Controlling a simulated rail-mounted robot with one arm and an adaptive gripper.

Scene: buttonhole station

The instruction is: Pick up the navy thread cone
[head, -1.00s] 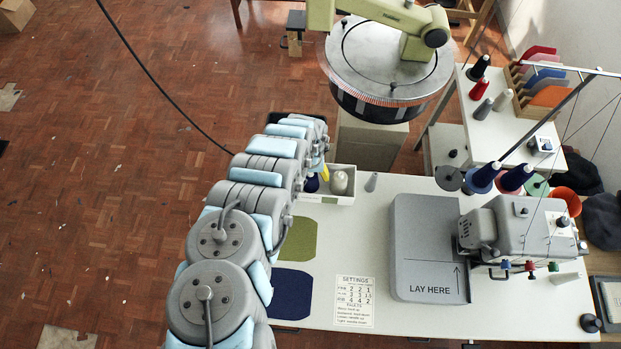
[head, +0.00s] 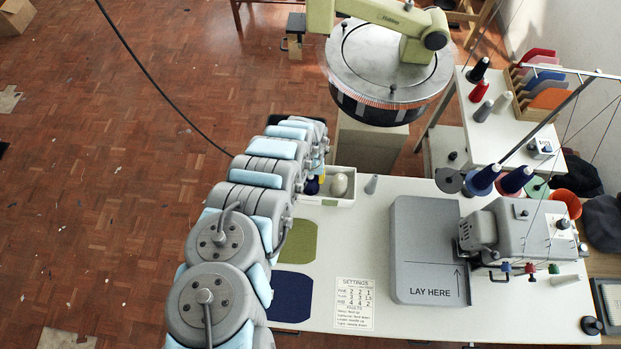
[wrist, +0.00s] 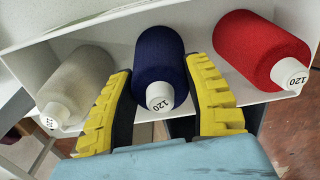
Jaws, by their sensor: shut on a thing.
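The navy thread cone (wrist: 158,65) stands between my gripper's two yellow-padded fingers in the wrist view, its white end marked 120 facing the camera. My gripper (wrist: 160,72) is shut on it, one finger on each side. The cone is still in the white bin (wrist: 125,24), between a beige cone (wrist: 78,82) on the left and a red cone (wrist: 258,48) on the right. In the head view the navy cone (head: 312,186) shows just beside my arm, with the beige cone (head: 339,184) to its right. My arm hides the red cone and most of the gripper there.
The white bin (head: 340,201) sits at the table's back left edge, with a small grey cone (head: 371,184) to its right. Green (head: 297,241) and navy (head: 290,296) patches lie in front.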

